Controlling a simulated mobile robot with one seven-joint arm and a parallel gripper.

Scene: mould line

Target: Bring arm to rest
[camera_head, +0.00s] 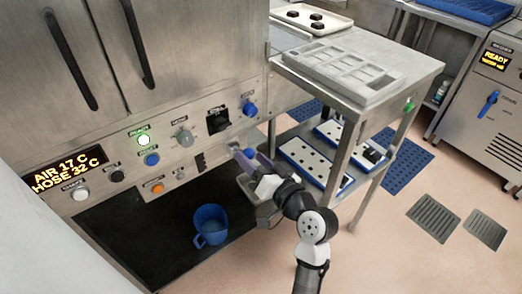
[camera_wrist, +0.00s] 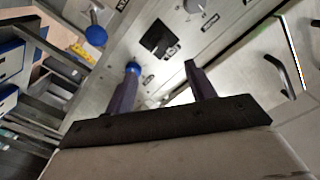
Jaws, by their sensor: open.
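My gripper (camera_head: 243,156) is near the front panel of the steel machine (camera_head: 230,110), below the blue knob (camera_head: 249,108) and the black switch (camera_head: 217,120). In the wrist view my gripper (camera_wrist: 160,78) shows two purple-grey fingers spread apart with nothing between them. The panel lies beyond the fingertips. A blue round part (camera_wrist: 132,68) shows by the left fingertip; I cannot tell whether they touch. My arm reaches up from the lower middle of the head view, bent at the elbow.
A blue mug (camera_head: 210,226) stands in the dark recess under the panel. A steel table (camera_head: 400,62) with a grey mould tray (camera_head: 345,72) is to the right, with blue-edged trays (camera_head: 312,160) on its lower shelf. Floor grates (camera_head: 433,217) lie further right on open floor.

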